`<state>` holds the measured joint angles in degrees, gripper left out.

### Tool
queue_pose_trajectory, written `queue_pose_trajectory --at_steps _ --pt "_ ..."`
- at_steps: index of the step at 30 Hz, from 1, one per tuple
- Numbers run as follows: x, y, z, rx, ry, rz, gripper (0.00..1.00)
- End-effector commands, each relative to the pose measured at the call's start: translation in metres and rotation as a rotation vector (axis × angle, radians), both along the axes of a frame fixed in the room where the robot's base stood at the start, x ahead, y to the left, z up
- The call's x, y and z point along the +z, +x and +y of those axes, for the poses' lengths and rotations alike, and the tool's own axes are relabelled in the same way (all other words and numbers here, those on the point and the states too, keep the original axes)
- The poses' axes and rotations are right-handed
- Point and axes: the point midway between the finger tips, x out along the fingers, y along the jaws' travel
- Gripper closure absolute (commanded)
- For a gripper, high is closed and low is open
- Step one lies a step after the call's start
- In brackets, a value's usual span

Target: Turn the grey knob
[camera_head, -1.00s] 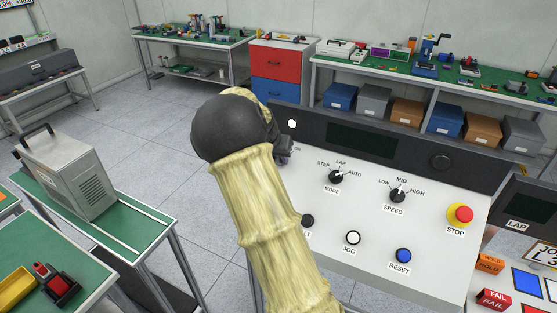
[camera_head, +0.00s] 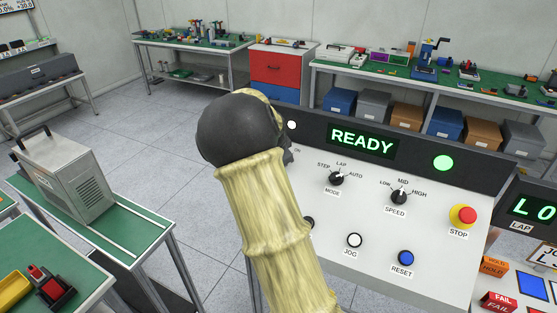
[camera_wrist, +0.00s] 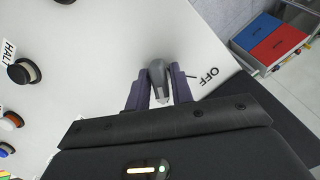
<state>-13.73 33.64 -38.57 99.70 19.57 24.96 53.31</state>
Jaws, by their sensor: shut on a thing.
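The grey knob (camera_wrist: 157,70) is on the white panel, seen in the wrist view beside the OFF label (camera_wrist: 208,76). My gripper (camera_wrist: 159,84) is shut on it, one dark finger on each side. The knob's narrow grip points roughly up and down in the wrist view, not at OFF. In the head view my arm hides the knob and most of the gripper. The console display (camera_head: 362,141) reads READY in green, and a round green lamp (camera_head: 443,162) is lit.
The white console panel (camera_head: 330,225) also carries a MODE knob (camera_head: 337,178), a SPEED knob (camera_head: 398,197), a red STOP button (camera_head: 463,215), a JOG button (camera_head: 354,240) and a blue RESET button (camera_head: 406,257). A black HALT button (camera_wrist: 24,71) lies left in the wrist view.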

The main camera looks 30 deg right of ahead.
Motion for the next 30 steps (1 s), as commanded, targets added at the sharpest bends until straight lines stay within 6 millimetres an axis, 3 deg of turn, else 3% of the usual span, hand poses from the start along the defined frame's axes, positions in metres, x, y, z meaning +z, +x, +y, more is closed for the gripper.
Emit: queue_pose_trajectory --at_steps 16,17,18,30 --pt "0.0008 0.0005 0.0002 -0.025 0.013 -0.019 1.00" --pt "0.0008 0.0005 0.0002 -0.025 0.013 -0.019 0.71" --pt "0.0008 0.0005 0.0002 -0.025 0.013 -0.019 0.65" --pt "0.0056 -0.0017 0.0021 -0.023 0.011 -0.018 0.65"
